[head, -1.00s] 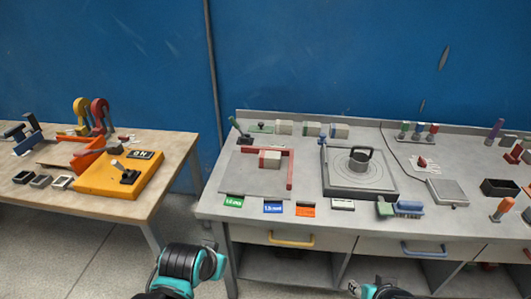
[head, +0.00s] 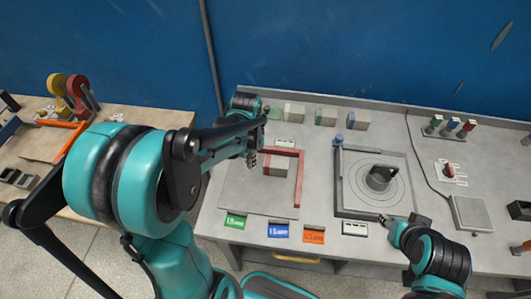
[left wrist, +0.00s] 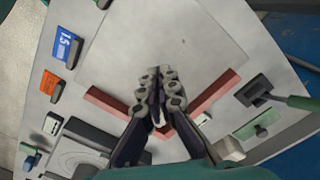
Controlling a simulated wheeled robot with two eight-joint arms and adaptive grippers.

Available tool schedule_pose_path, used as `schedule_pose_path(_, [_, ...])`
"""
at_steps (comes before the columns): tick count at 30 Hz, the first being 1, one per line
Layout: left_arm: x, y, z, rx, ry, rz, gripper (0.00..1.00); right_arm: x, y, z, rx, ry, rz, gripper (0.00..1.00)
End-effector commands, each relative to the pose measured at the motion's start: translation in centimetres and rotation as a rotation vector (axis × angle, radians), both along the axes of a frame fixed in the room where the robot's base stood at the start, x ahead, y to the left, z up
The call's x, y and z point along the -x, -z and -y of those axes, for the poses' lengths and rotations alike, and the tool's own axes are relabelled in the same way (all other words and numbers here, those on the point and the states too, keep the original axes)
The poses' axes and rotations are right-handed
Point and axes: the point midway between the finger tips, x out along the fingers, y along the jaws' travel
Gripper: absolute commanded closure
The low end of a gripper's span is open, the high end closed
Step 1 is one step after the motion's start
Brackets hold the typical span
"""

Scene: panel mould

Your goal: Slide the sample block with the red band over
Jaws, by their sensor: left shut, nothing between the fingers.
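The sample block with the red band (head: 276,165) is pale grey, with red on its left side in the head view. It sits on the grey plate (head: 232,190) inside the corner of an L-shaped red fence (head: 299,180). My left gripper (head: 252,160) is shut and empty, just left of the block in the head view. In the left wrist view its closed fingers (left wrist: 158,100) point over the plate near the red fence (left wrist: 215,90), and I cannot make out the block there. My right gripper (head: 386,220) is at the front edge of the dial plate; its jaws are too small to read.
Other banded blocks (head: 326,117) stand along the back. Green, blue and orange labels (head: 279,231) lie along the front edge. A round-dial plate with a dark handle (head: 381,177) is to the right. A grey box (head: 470,213) stands further right.

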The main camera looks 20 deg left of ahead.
Motion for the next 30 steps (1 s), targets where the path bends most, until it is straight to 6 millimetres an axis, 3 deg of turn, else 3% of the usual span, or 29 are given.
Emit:
schedule_pose_path(5, [0.0, 2.1, 0.0, 0.0, 0.001, -0.002, 1.0, 0.0, 0.9, 0.0, 0.0, 0.0, 0.0, 0.6])
schedule_pose_path(17, [0.0, 10.5, 0.0, 0.0, 0.0, -0.001, 1.0, 0.0, 3.8, 0.0, 0.0, 0.0, 0.0, 0.6])
schedule_pose_path(24, [-2.9, 10.0, 1.4, 0.0, 0.002, -0.001, 1.0, 0.0, 4.0, 0.0, 0.0, 0.0, 0.0, 0.6])
schedule_pose_path(30, [-3.6, 9.9, 1.7, 0.0, 0.0, 0.0, 1.0, 0.0, 4.1, 0.0, 0.0, 0.0, 0.0, 0.6])
